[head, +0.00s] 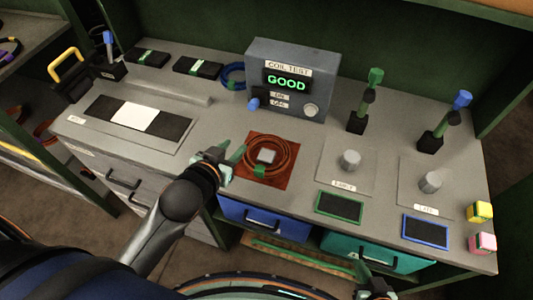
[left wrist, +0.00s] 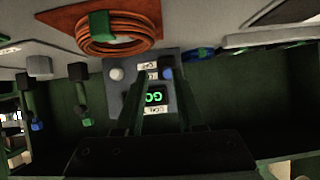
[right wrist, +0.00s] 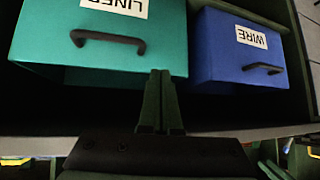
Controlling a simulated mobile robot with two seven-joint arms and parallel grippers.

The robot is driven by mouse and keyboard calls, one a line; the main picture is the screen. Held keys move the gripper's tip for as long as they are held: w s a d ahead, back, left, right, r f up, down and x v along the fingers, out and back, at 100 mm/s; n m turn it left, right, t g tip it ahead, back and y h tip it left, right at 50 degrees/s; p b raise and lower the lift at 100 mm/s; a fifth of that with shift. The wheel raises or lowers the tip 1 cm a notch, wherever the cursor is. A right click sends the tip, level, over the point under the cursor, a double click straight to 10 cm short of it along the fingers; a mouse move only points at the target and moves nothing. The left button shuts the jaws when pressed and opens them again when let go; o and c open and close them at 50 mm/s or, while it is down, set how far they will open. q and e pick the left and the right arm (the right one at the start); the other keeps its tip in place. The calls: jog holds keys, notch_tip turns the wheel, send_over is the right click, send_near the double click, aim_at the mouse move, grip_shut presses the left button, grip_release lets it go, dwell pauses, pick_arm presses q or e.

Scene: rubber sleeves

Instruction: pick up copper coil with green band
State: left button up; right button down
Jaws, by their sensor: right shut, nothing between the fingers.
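The copper coil (head: 288,160) lies on a red-brown square mat (head: 283,183) on the bench, around a pale block. It also shows in the left wrist view (left wrist: 118,48), upside down at the top. A green band (left wrist: 99,23) shows on it there. My left gripper (head: 241,162) is at the coil's left edge in the head view. Its fingers stand apart with nothing between them; I cannot tell whether they touch the coil. My right gripper (head: 377,287) is low in front of the bench. In the right wrist view its fingers (right wrist: 158,85) are together and empty.
A coil tester (head: 289,60) reading GOOD stands behind the mat. A blue coil (head: 233,76) lies to its left. Two grey posts (head: 349,159) (head: 430,182) stand to the right. Blue (head: 262,218) and teal (head: 378,254) drawers are below the bench top.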

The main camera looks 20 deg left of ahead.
pick_arm(q)
jog(key=w+d+r+m+t+h, duration=0.2)
jog(key=w+d+r+t+h, duration=0.15)
jog(key=r, duration=0.55)
jog(key=w+d+r+m+t+h, duration=0.3)
jog(key=d+r+t+h, duration=0.15)
jog(key=r, duration=0.45)
jog(key=s+d+r+m+g+h, duration=0.35)
jog(key=d+m+g+h, duration=0.25)
jog(key=d+m+h, duration=0.25)
jog(key=m+g+y, duration=0.4)
jog(key=g+y, duration=0.8)
jog(key=g, duration=0.2)
send_near(258, 168)
jog(key=x, duration=0.9)
jog(key=shift+d+f, duration=0.1)
jog(key=shift+f, duration=0.05)
